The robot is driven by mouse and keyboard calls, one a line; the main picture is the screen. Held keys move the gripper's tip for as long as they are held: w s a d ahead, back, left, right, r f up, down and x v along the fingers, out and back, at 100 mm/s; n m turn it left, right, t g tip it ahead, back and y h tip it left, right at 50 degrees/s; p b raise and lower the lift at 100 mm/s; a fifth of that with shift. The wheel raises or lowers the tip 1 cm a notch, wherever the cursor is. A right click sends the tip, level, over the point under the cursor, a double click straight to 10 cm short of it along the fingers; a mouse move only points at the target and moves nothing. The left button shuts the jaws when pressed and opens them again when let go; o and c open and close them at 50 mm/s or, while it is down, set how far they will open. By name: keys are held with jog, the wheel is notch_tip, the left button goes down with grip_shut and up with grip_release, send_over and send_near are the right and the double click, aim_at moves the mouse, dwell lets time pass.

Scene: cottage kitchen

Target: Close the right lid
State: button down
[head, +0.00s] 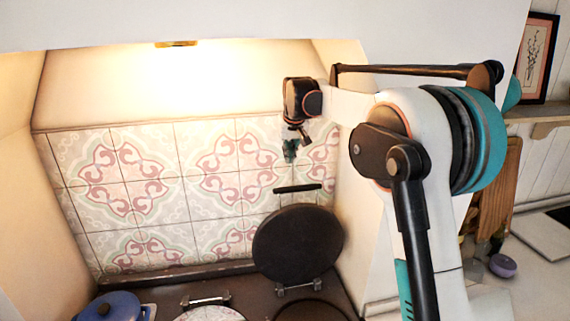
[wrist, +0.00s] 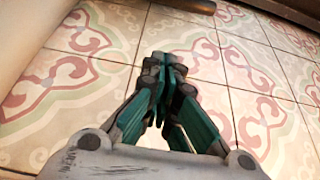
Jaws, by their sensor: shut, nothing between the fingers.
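The right lid (head: 298,245) is a dark round disc. It stands raised on its hinge at the back of the stove, near the tiled wall, with a black bar handle (head: 297,188) at its upper edge. A dark round hotplate (head: 315,311) lies uncovered below it, cut off by the frame. My gripper (head: 290,152) is above the lid's handle, apart from it in the picture. In the wrist view its teal fingers (wrist: 172,70) are together and empty, in front of the tiles. The lid is not clearly seen in the wrist view.
A left lid (head: 208,314) lies flat, its shiny top reflecting the tiles. A blue pot (head: 112,307) stands at the far left. The tiled wall (head: 155,190) is close behind, and a white side wall (head: 362,215) stands right of the raised lid.

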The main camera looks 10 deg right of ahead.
jog(key=p+x, duration=0.1)
jog(key=x, duration=0.9)
jog(key=s+p, duration=0.1)
jog(key=s, duration=0.2)
jog(key=shift+s+f, duration=0.15)
jog(key=shift+s, duration=0.2)
